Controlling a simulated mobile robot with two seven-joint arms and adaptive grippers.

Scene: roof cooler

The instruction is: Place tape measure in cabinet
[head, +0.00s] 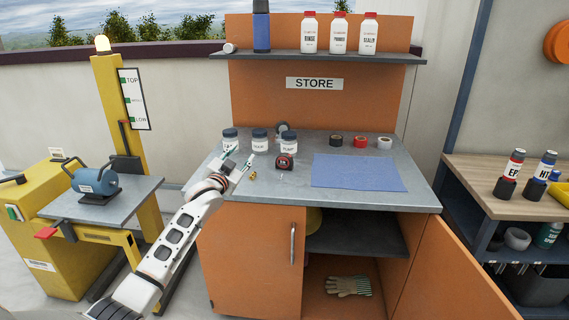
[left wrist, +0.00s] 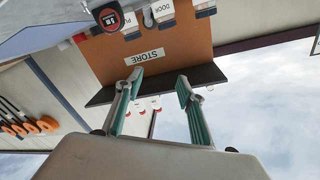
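The black and red tape measure (head: 285,163) lies on the grey counter, in front of the white jars. It also shows at the top of the left wrist view (left wrist: 111,17). The orange cabinet (head: 256,262) is under the counter. Its right door (head: 448,275) stands open and its left door is closed. Inside are a dark shelf (head: 355,237) and a lower space. My left gripper (head: 240,160) is above the counter, to the left of the tape measure and apart from it. Its fingers (left wrist: 160,80) are spread and empty. My right gripper is not in view.
Striped gloves (head: 348,286) lie on the cabinet floor. A yellow object (head: 313,220) is partly hidden behind the left door. Jars (head: 259,141), tape rolls (head: 360,142) and a blue mat (head: 358,172) are on the counter. A yellow machine (head: 60,235) stands left; a wooden bench (head: 500,180) stands right.

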